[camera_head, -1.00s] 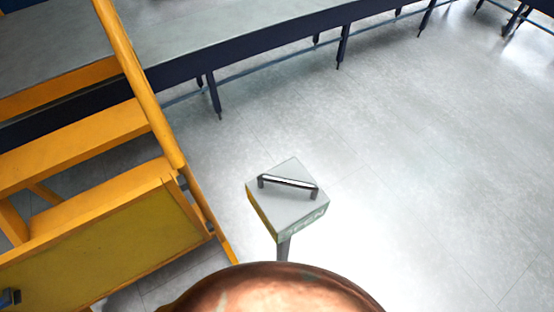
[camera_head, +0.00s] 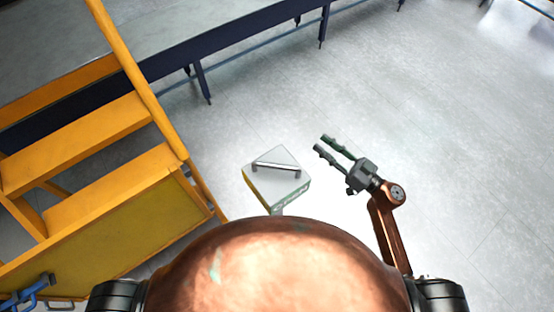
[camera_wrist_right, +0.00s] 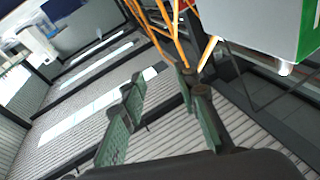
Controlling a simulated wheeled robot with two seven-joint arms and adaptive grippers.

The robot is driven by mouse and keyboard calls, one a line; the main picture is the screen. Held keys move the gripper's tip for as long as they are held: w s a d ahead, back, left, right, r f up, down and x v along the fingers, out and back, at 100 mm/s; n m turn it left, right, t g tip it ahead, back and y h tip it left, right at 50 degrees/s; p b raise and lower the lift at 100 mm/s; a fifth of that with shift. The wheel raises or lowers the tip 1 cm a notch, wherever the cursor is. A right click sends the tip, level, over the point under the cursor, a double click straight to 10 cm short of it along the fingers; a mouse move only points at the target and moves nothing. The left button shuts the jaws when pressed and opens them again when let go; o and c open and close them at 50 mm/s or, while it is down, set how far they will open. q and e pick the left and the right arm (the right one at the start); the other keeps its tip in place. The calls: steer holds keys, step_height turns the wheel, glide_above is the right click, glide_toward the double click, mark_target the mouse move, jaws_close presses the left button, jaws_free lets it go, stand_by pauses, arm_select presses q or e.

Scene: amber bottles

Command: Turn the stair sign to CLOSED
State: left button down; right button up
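The stair sign (camera_head: 262,180) is a box with a pale grey top and a metal bar handle (camera_head: 276,167) across it, on a post mostly hidden by my body. Its left side is yellow. The sign box (camera_wrist_right: 265,22) is at upper right there, with a green side. My left gripper is out of view.
Yellow stairs (camera_head: 130,235) with a handrail stand left of the sign. A long dark-blue-edged bench or conveyor (camera_head: 235,45) runs behind. A blue object (camera_head: 28,292) is at lower left. The floor (camera_head: 450,130) to the right is clear.

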mark_target(300, 170)
steer(key=s+a+r+n+g, duration=0.1)
steer(key=s+a+r+g, duration=0.1)
steer(key=s+r, duration=0.1)
steer(key=s+a+r+n+g+y+p, duration=0.1)
steer(key=s+a+r+n+g, duration=0.1)
steer(key=s+r+g, duration=0.1)
steer(key=s+a+r+n+g+y+p, duration=0.1)
steer(key=s+a+r+n+g, duration=0.1)
steer(key=s+a+r, duration=0.1)
steer(key=shift+s+r, duration=0.3)
steer(key=shift+r, duration=0.05)
steer(key=f, duration=0.1)
steer(key=s+f+g, duration=0.1)
steer(key=f+g, duration=0.1)
steer(key=shift+s+a+f+n, duration=0.1)
steer(key=shift+s+a+n, duration=0.2)
steer(key=shift+s+a, duration=0.1)
steer(key=shift+a+f+g, duration=0.1)
steer(key=shift+a+g, duration=0.05)
steer(key=shift+g, duration=0.25)
steer(key=shift+a, duration=0.35)
steer(key=a, duration=0.4)
steer(key=w+a, duration=0.1)
steer(key=a, duration=0.1)
steer(key=shift+a+p, duration=0.35)
steer(key=shift+p, duration=0.05)
steer(key=shift+c, duration=0.3)
jaws_close()
